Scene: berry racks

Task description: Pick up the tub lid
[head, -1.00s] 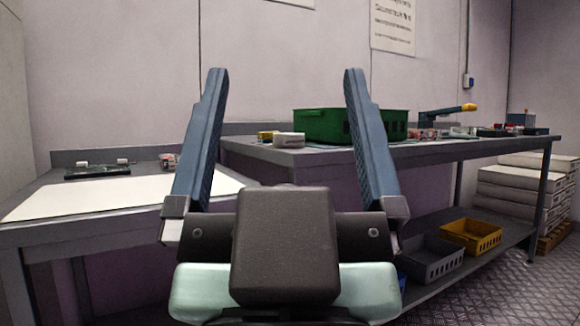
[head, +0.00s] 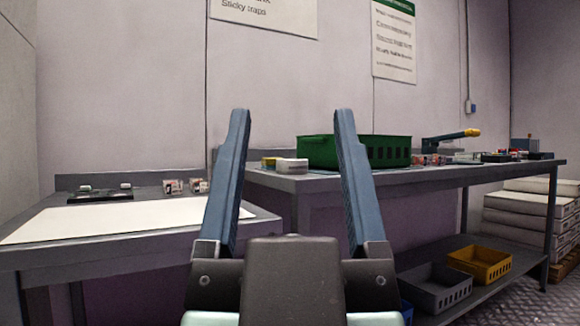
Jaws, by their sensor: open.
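My gripper (head: 292,112) is open and empty, its two blue fingers pointing up and away in front of the camera. I cannot make out a tub lid for certain. Two small clear tubs (head: 185,187) with labels stand at the back of the left bench. A small white block-like thing (head: 291,166) and a yellow one (head: 269,162) lie at the near left end of the right bench, seen between the fingers. The fingers appear well short of both benches and touch nothing visible.
The left bench holds a white sheet (head: 110,222) and a dark flat tray (head: 100,195). The right bench bears a green crate (head: 318,151), partly behind the right finger. Grey (head: 435,288) and yellow (head: 480,262) crates sit on its lower shelf. White stacked packs (head: 525,215) stand at right.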

